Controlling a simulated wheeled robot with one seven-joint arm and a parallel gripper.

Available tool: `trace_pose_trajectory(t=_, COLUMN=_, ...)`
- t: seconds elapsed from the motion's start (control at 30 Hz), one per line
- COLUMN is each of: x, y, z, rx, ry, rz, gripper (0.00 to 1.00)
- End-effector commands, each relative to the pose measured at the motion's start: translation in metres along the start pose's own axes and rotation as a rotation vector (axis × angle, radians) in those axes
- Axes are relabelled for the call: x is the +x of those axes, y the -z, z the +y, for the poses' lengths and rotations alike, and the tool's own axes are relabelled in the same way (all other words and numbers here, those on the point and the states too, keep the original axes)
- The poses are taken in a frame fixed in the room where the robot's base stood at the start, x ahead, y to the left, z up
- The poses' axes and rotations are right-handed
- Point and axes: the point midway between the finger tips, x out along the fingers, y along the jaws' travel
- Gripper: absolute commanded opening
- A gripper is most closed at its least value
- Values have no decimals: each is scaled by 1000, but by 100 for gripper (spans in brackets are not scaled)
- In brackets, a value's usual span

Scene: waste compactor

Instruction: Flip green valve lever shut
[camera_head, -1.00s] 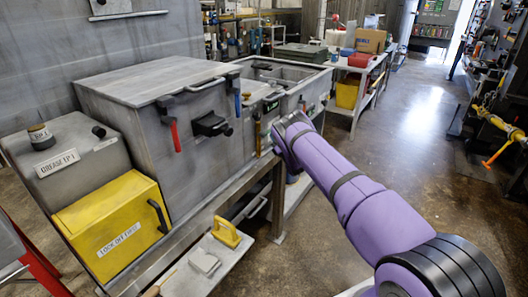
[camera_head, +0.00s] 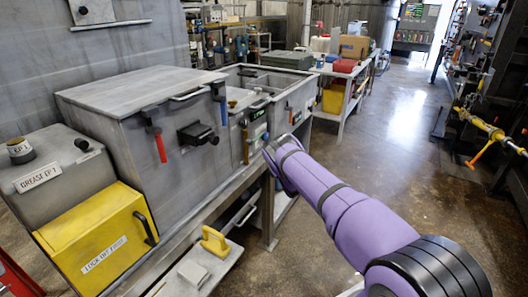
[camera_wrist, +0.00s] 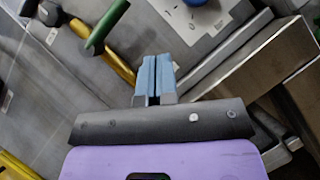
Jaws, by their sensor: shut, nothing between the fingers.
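The green lever handle (camera_wrist: 107,25) shows at the upper left of the wrist view, sticking out at a slant beside a yellow-handled lever (camera_wrist: 118,66). My gripper (camera_wrist: 155,78) has pale blue fingers pressed together with nothing between them. It is to the right of and below the green handle in that view, apart from it. In the head view the yellow handle (camera_head: 246,145) hangs on the front of the grey machine, left of my arm's end. My fingers are hidden there, and I cannot make out the green handle clearly.
A red-handled lever (camera_head: 160,146) and a blue-handled lever (camera_head: 223,109) hang on the large grey box (camera_head: 130,120). A yellow lock-out box (camera_head: 95,240) is at the lower left. A yellow-handled tool (camera_head: 215,241) lies on the low shelf.

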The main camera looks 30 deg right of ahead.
Motion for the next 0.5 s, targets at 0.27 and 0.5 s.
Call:
trace_pose_trajectory(t=0.27, x=-39, y=-4, z=-14, rx=-1, ry=1, rz=0, gripper=0)
trace_pose_trajectory(t=0.5, x=-48, y=-4, z=-16, rx=-1, ry=0, rz=0, gripper=0)
